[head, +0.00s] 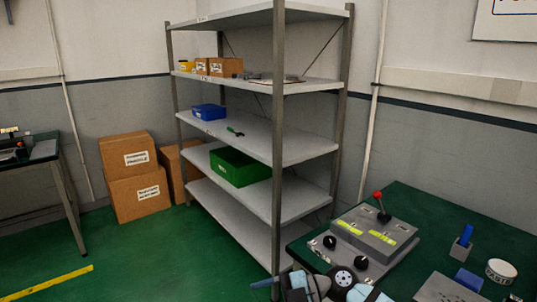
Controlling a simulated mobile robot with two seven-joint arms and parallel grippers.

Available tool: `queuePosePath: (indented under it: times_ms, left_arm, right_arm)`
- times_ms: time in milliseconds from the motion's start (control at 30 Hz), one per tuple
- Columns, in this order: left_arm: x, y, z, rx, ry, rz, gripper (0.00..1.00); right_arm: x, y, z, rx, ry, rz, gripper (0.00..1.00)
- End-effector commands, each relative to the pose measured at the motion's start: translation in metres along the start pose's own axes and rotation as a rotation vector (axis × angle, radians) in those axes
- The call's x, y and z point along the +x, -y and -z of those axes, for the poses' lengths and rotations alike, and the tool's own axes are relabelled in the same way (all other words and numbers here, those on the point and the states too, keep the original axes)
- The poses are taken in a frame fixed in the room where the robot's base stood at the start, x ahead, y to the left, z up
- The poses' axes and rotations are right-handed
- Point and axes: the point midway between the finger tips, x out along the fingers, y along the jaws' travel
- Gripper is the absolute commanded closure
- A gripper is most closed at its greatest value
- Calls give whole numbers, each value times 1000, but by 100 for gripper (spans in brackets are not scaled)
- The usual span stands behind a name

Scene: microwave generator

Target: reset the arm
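Part of one of my arms, seemingly the right, shows at the bottom edge of the head view, in front of the green-topped table (420,200). Its dark and light-blue parts end at the left in what looks like my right gripper (285,284). The fingers are small and partly cut off, so I cannot tell whether they are open or shut. I see nothing held there. My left gripper is not in view.
A grey control box (375,232) with a red-knobbed lever stands on this table, near a blue item in a holder (462,243) and a white round tin (501,271). A metal shelf (262,130) stands behind, with cardboard boxes (135,175) left of it. Green floor at left is open.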

Motion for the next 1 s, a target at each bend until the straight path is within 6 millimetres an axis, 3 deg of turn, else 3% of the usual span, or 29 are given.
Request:
queuePosePath:
  times_ms: [67, 167, 267, 367, 467, 633, 800, 1000]
  left_arm:
    - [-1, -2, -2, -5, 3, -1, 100]
    - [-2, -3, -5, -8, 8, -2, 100]
    - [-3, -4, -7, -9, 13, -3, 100]
    - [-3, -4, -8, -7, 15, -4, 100]
    - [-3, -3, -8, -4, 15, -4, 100]
    - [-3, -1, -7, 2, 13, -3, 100]
    - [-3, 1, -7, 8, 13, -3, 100]
    - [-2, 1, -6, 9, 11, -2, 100]
  right_arm:
    - [6, 7, 11, 31, -91, -220, 31]
    - [-2, 10, 16, 86, -132, -501, 31]
    - [-22, 21, 8, 176, -100, -767, 31]
    - [-48, 46, -10, 303, -3, -999, 31]
    - [-74, 87, -33, 463, 145, -1179, 31]
    - [-106, 177, -60, 748, 424, -1319, 31]
    - [-118, 258, -66, 982, 631, -1314, 31]
    - [-122, 338, -55, 1208, 800, -1231, 31]
